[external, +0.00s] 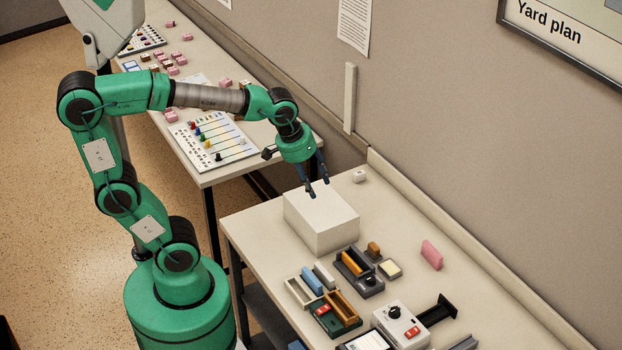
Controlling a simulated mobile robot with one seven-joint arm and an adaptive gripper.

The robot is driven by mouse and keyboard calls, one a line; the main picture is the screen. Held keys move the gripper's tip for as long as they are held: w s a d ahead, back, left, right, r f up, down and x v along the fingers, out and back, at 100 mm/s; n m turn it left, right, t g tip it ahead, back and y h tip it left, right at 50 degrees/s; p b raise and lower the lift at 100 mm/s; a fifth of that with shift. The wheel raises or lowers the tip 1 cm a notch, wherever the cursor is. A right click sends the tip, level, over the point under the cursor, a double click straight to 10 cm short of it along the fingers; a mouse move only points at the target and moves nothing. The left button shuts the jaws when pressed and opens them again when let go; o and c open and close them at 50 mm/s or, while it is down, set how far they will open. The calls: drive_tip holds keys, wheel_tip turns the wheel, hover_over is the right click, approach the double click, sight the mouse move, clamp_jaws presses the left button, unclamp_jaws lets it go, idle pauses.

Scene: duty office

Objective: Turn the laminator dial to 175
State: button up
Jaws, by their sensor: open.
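A small white device (385,327) that looks like the laminator stands near the front of the right-hand table. It has a black round dial (394,312) on top and a red switch (412,332). The dial's setting and scale are too small to read. My gripper (318,188) is open and empty, fingers pointing down. It appears over or just above a plain white box (320,222), up and to the left of the dial, well apart from it. Whether the fingertips touch the box I cannot tell.
Holders with orange and blue blocks (312,282) stand between the box and the device. A black tray-like part (437,310) is right of the device. A pink block (431,255) stands near the wall. Another table (215,175) holds a slider board.

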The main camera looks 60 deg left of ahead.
drive_tip(key=w+d+f+n+g+p, duration=0.1)
drive_tip(key=w+d+f, duration=0.1)
drive_tip(key=w+d, duration=0.4)
drive_tip(key=n+g+p, duration=0.3)
drive_tip(key=n+p, duration=0.1)
drive_tip(key=n, duration=0.1)
hover_over(395, 309)
wheel_tip(395, 309, down, 15)
drive_tip(key=shift+d+r+y, duration=0.1)
drive_tip(key=shift+d+y, duration=0.05)
drive_tip(key=shift+y, duration=0.25)
wheel_tip(395, 309, down, 14)
drive_tip(key=shift+r+b, duration=0.1)
drive_tip(key=shift+b, duration=0.2)
drive_tip(key=shift+c, duration=0.5)
clamp_jaws()
